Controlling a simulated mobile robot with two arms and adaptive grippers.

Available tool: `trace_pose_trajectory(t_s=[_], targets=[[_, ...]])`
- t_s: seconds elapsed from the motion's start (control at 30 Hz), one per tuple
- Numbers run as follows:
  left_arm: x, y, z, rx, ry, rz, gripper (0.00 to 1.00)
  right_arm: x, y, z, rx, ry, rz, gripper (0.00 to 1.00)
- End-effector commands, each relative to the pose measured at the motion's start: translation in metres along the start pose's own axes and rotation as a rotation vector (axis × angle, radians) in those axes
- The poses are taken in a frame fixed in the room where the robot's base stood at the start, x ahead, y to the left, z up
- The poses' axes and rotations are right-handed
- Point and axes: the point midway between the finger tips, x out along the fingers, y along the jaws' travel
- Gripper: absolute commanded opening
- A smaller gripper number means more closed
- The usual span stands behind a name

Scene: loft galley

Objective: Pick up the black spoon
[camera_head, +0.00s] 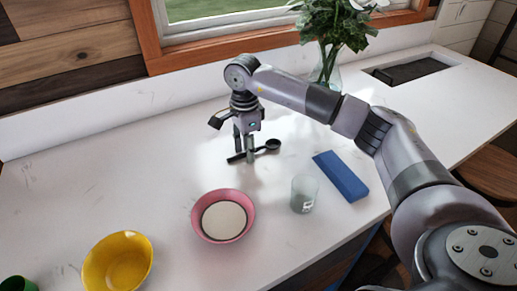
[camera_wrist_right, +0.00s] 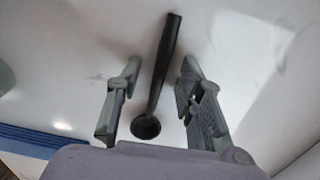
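The black spoon (camera_head: 272,145) lies on the white counter, its bowl to the right and its handle running left under my right gripper (camera_head: 245,154). In the right wrist view the spoon (camera_wrist_right: 158,88) lies between the two fingers of my right gripper (camera_wrist_right: 160,72), with its handle pointing up and its bowl near the gripper's base. The fingers are apart, with a gap visible on each side of the spoon. The gripper points down, its tips close to the counter; I cannot tell whether they touch it. My left gripper is not in view.
A pink bowl (camera_head: 249,234) with a pale inside stands in front of the spoon. A clear glass (camera_head: 304,194) and a blue block (camera_head: 341,176) are to the right. A yellow bowl (camera_head: 118,262) is front left. A plant in a glass vase (camera_head: 327,66) stands behind.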

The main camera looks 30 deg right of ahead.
Motion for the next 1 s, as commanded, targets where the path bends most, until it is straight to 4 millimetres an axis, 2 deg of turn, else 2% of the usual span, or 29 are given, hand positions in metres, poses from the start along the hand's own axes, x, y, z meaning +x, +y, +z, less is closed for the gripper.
trace_pose_trajectory(t_s=[0.5, 0.87, 1.0], targets=[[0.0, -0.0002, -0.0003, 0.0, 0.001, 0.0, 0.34, -0.0006, -0.0001, -0.0001, 0.001, 0.0, 0.0, 0.0], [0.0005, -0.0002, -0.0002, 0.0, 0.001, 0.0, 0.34, -0.0019, -0.0003, 0.0, 0.0, 0.0, -0.001, 0.0], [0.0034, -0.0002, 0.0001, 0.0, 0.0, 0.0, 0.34, -0.0098, -0.0012, 0.0002, 0.001, -0.001, -0.004, 0.0]])
